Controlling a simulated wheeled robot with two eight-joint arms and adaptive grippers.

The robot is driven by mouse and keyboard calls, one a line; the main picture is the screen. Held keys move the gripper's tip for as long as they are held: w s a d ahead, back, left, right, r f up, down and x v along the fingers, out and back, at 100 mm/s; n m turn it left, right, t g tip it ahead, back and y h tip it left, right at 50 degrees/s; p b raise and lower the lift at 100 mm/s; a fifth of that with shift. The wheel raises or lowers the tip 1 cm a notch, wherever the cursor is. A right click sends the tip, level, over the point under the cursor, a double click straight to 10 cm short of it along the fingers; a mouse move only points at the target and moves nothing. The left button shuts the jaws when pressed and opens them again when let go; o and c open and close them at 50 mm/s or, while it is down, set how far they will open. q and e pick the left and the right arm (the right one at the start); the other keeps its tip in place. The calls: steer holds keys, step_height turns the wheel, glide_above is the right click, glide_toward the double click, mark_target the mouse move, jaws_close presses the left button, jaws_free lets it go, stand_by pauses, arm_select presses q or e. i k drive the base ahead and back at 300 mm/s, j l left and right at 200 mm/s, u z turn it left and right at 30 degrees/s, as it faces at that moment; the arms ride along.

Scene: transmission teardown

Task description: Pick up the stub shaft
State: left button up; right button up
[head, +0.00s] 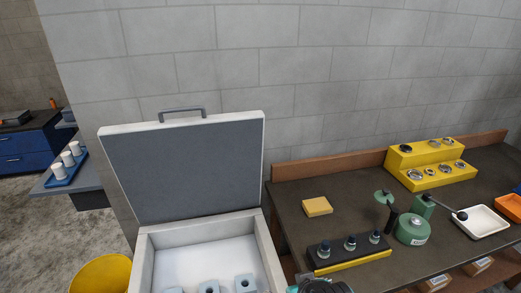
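I cannot tell for certain which thing is the stub shaft. A black rack with a yellow front edge (352,261) stands on the dark workbench. It holds three short upright metal pieces with dark tops: a left one (324,249), a middle one (350,244) and a right one (375,237). A dark and teal object (322,287) is cut off by the bottom edge, and I cannot tell what it is. Neither of my grippers can be made out in this view.
A white chest (146,262) with its grey lid (190,165) raised holds several pale blocks. On the workbench (292,231) are a yellow block (317,207), a green press (411,229), a yellow stepped stand with rings (399,163) and a white tray (483,222). A yellow bucket (100,275) stands lower left.

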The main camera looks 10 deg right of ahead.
mark_target(373, 239)
steer(key=z, duration=1.6)
steer(key=j+u, duration=0.1)
steer(key=u, duration=0.7)
steer(key=j+u, duration=0.15)
steer(key=u, duration=0.25)
steer(key=j+u, duration=0.1)
steer(key=u, duration=0.3)
steer(key=k+z, duration=0.1)
steer(key=z, duration=0.3)
steer(key=l+z, duration=0.15)
steer(key=z, duration=0.2)
steer(key=k+l+z, duration=0.1)
steer(key=z, duration=0.3)
steer(key=l+z, duration=0.1)
steer(key=z, duration=0.25)
